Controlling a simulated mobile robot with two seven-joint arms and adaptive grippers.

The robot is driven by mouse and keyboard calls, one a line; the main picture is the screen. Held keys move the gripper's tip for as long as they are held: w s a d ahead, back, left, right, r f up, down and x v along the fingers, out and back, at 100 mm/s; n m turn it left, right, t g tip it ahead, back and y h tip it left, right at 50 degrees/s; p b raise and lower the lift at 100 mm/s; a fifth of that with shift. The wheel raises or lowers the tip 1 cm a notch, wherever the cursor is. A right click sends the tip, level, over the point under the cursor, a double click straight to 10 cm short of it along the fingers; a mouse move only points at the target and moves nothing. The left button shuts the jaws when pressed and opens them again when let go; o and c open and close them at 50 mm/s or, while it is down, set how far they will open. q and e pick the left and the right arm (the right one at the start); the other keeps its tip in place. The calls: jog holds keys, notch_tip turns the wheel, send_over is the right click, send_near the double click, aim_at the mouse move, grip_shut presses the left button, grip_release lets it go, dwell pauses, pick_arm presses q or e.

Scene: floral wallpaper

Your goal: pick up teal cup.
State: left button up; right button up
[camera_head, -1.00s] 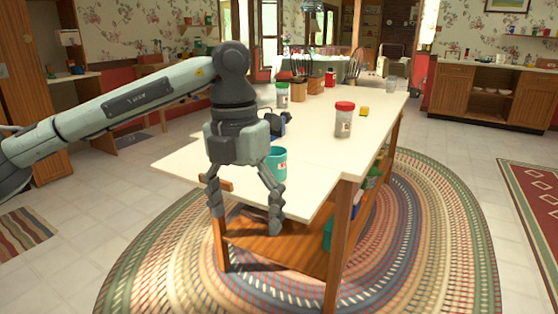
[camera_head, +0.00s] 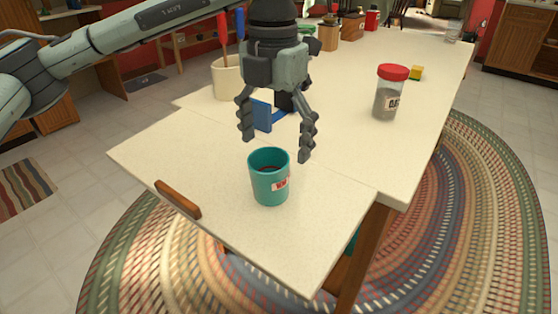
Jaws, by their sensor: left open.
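The teal cup (camera_head: 270,188) stands upright near the front end of the white table. It has a small white and red label on its side, and something dark shows inside it. My left gripper (camera_head: 275,146) points down with its fingers spread, just above and behind the cup in the head view. Nothing is between its fingers, and they look apart from the cup. My right gripper is not in view.
A red-lidded jar (camera_head: 388,100) stands to the right on the table (camera_head: 190,150). A cream crock (camera_head: 227,78) with utensils and a blue item (camera_head: 262,115) are behind the gripper. A wooden piece (camera_head: 178,199) sits at the table's left front edge. A yellow block (camera_head: 417,72) lies farther back.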

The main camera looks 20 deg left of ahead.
aim_at(270, 175)
pick_arm(q)
jog(key=f, duration=0.6)
jog(key=shift+s+a+f+p, duration=0.2)
jog(key=shift+a+f+p, duration=0.1)
jog(key=shift+a, duration=0.1)
jog(key=shift+f, duration=0.4)
jog(key=c, duration=1.4)
